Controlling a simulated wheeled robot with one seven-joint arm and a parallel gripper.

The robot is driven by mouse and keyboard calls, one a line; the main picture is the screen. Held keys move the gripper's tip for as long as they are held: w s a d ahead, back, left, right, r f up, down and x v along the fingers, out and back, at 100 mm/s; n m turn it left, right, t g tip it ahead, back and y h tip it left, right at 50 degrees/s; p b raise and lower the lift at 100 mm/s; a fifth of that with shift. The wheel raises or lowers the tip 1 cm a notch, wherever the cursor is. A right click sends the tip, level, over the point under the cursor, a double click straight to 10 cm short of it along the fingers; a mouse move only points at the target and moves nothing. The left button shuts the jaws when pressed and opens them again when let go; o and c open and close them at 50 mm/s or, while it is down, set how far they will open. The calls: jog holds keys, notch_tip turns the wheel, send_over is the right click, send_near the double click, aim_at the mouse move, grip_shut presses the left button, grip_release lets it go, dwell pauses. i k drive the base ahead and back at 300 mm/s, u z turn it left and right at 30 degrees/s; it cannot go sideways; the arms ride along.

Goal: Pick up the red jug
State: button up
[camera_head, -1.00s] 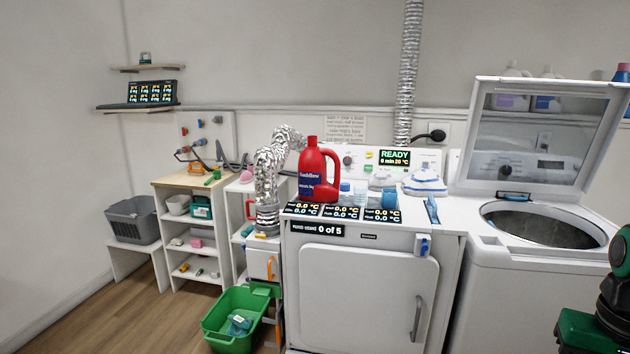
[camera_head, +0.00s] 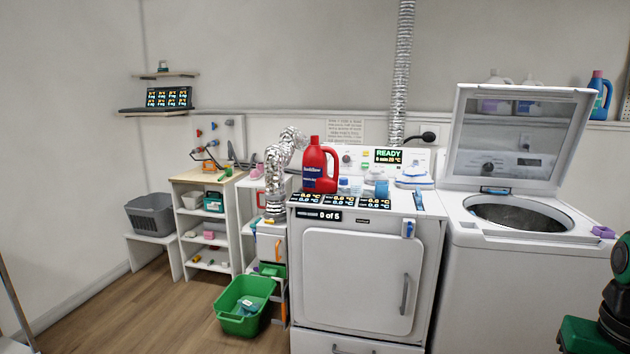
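The red jug (camera_head: 316,166) stands upright on top of the white dryer (camera_head: 362,280), near its left back part. It has a red cap, a handle on its right side and a dark blue label. Nothing is touching it from my side. A dark arm part with green pieces shows at the right edge; it looks like part of my own arm. My gripper's fingers are not in view.
Small cups (camera_head: 381,188), display panels and an iron (camera_head: 414,177) share the dryer top. The washer (camera_head: 520,290) at right has its lid up. A green basket (camera_head: 244,308) sits on the floor at left. Floor between basket and left wall is clear.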

aim_at(316, 179)
jog(key=u, duration=0.4)
jog(key=i, duration=0.7)
jog(key=u, duration=0.6)
jog(key=i, duration=1.35)
jog(key=z, duration=0.55)
jog(key=i, duration=0.75)
jog(key=z, duration=0.45)
